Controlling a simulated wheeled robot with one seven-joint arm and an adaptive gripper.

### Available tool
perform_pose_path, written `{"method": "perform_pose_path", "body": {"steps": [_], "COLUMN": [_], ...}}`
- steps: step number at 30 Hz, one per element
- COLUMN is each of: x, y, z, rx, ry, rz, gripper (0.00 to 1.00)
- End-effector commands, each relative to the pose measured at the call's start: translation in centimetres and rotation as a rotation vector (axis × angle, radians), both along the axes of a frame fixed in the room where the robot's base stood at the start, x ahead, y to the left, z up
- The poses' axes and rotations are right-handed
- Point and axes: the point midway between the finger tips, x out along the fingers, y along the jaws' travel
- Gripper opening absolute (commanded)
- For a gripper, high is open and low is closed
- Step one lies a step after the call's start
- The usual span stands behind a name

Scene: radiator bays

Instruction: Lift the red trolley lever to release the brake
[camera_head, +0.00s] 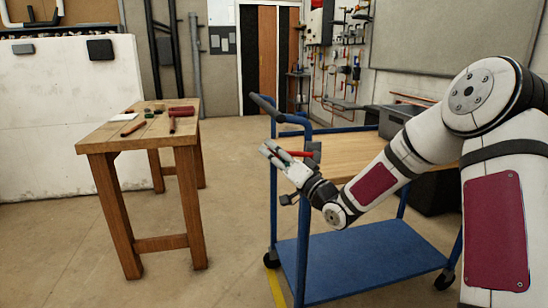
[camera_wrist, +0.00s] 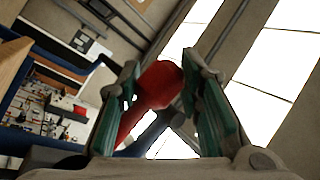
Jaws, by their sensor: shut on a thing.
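The red lever (camera_head: 299,153) is on the near end of the blue trolley (camera_head: 345,262), below the dark push handle. My gripper (camera_head: 274,153) is at the lever from the left, and its fingers partly hide the lever. In the wrist view the lever's rounded red end (camera_wrist: 158,85) sits between the two green-padded fingers of my gripper (camera_wrist: 165,105). The fingers are shut on it. The red shaft runs down to the left behind the left finger.
A wooden table (camera_head: 140,138) with several small tools stands left of the trolley. Open floor lies between them. A white wall panel (camera_head: 65,130) is behind the table. The trolley's wooden top (camera_head: 350,158) and a dark case (camera_head: 435,190) lie near my arm.

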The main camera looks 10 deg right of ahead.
Motion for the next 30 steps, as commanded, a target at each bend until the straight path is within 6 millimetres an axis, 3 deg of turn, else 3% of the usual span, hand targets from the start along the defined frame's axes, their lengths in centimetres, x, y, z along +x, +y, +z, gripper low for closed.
{"method": "perform_pose_path", "body": {"steps": [12,30], "x": [0.0,0.0], "y": [-0.9,-1.3], "z": [2.9,3.5], "rx": [0.235,0.286], "ry": [0.0,-0.003], "rz": [-0.003,-0.004], "gripper": [0.0,0.0]}}
